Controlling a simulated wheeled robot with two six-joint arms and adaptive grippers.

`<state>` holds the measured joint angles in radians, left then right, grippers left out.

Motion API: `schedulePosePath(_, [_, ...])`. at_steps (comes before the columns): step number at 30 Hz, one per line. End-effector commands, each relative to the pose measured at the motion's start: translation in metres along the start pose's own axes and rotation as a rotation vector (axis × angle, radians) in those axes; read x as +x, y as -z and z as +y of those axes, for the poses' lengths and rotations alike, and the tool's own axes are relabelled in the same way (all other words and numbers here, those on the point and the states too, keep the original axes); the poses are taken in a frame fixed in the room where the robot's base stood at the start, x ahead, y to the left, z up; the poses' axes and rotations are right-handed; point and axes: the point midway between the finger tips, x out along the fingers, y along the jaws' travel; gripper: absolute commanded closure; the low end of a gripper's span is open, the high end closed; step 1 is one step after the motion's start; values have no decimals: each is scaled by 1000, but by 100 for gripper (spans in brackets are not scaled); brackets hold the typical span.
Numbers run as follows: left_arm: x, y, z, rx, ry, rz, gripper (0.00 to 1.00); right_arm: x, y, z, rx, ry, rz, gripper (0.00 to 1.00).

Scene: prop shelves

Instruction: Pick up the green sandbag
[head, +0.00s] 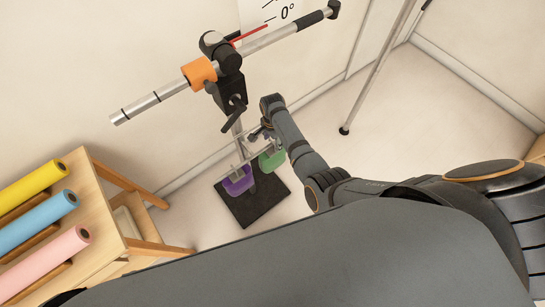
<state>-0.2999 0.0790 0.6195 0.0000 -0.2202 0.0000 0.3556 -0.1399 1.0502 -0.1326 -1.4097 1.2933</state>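The green sandbag (274,161) hangs low at the stand, above the right part of its black base plate (262,208). A purple sandbag (238,184) hangs just left of it. My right gripper (259,137) is just above and slightly left of the green sandbag, at the end of my dark grey arm. Its fingers are small and overlap the metal parts of the stand. I cannot tell whether it touches the bag or whether it is open. My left gripper is not in view.
The stand's tilted crossbar with an orange collar (199,72) and black clamp (228,62) rises above the bags. A wooden rack (103,197) with yellow, blue and pink rolls is at left. A thin stand leg (377,70) reaches the floor at right. Floor between is clear.

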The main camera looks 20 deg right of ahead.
Motion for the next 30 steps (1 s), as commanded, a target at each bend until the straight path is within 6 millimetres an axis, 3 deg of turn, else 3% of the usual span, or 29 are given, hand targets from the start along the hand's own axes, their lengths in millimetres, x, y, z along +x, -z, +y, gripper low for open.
schedulePosePath(1, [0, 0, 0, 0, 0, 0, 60, 0, 0, 0, 0, 0, 0, 53])
schedulePosePath(12, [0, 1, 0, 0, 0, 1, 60, 0, 0, 1, 0, -2, 0, 100])
schedulePosePath(30, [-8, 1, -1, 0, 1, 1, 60, -9, 2, -1, -1, 1, 2, 100])
